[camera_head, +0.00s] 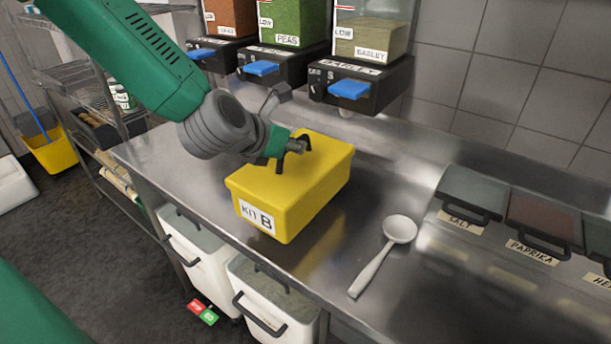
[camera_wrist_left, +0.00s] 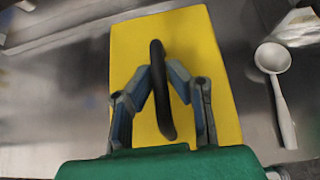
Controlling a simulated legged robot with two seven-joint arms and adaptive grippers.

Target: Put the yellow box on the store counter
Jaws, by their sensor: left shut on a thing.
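The yellow box (camera_head: 283,195) with a "KIT B" label sits on the steel counter (camera_head: 400,290), under the dispensers, or is held just at its surface; I cannot tell which. My left gripper (camera_head: 297,146) is over the box's lid, shut on its dark handle. In the left wrist view the yellow lid (camera_wrist_left: 215,60) fills the middle, and the two fingers (camera_wrist_left: 165,95) close on the black handle (camera_wrist_left: 158,70) from both sides. My right gripper is not in view.
A white ladle (camera_head: 385,250) lies right of the box. Spice bins labelled salt (camera_head: 470,190) and paprika (camera_head: 540,220) stand further right. Dispensers with blue levers (camera_head: 348,89) hang behind. White bins (camera_head: 270,300) are below the counter; a wire shelf (camera_head: 85,85) stands left.

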